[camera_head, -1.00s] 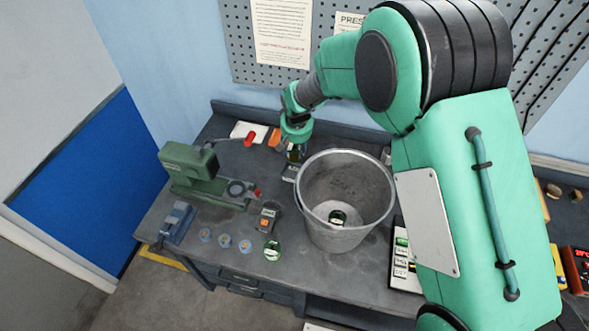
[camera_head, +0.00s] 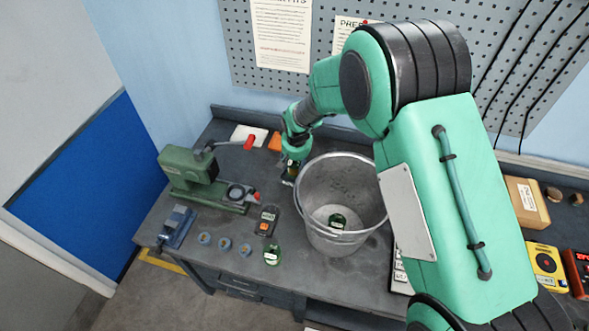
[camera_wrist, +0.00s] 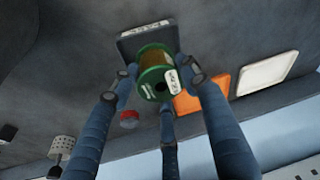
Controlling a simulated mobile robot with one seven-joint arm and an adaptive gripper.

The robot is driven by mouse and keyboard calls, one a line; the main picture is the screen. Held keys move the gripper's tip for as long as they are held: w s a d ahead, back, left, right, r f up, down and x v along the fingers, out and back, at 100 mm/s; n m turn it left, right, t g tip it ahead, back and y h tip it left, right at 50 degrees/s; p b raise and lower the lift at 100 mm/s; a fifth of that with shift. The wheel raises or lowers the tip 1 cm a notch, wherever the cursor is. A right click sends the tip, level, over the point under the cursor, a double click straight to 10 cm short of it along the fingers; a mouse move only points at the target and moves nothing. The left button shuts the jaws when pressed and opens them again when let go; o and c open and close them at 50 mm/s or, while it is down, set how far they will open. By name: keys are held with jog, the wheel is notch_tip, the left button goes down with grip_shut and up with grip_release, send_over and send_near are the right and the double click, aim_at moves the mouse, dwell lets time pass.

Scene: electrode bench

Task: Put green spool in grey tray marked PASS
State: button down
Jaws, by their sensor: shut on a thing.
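My gripper (camera_wrist: 160,84) is shut on a green spool (camera_wrist: 152,72) wound with brown wire, with a white label on its flange. In the head view my gripper (camera_head: 291,172) is low over the back of the bench, left of the bucket, and mostly hides the spool. In the wrist view a dark grey tray (camera_wrist: 129,46) lies behind the spool, which overlaps part of it. I cannot read a marking on the tray, nor tell whether the spool touches it. Other green spools are inside the bucket (camera_head: 337,221) and on the bench front (camera_head: 272,256).
A metal bucket (camera_head: 314,194) stands close right of my gripper. An orange tray (camera_wrist: 216,92) and a white tray (camera_wrist: 266,73) lie beside the grey one. A green machine (camera_head: 188,172), a meter (camera_head: 267,219) and several small blue-rimmed discs (camera_head: 224,244) occupy the left bench.

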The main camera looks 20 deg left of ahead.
jog(key=shift+f, duration=1.65)
jog(key=shift+f, duration=0.1)
jog(key=c, duration=1.2)
grip_release()
jog(key=shift+f, duration=0.1)
jog(key=v, duration=1.2)
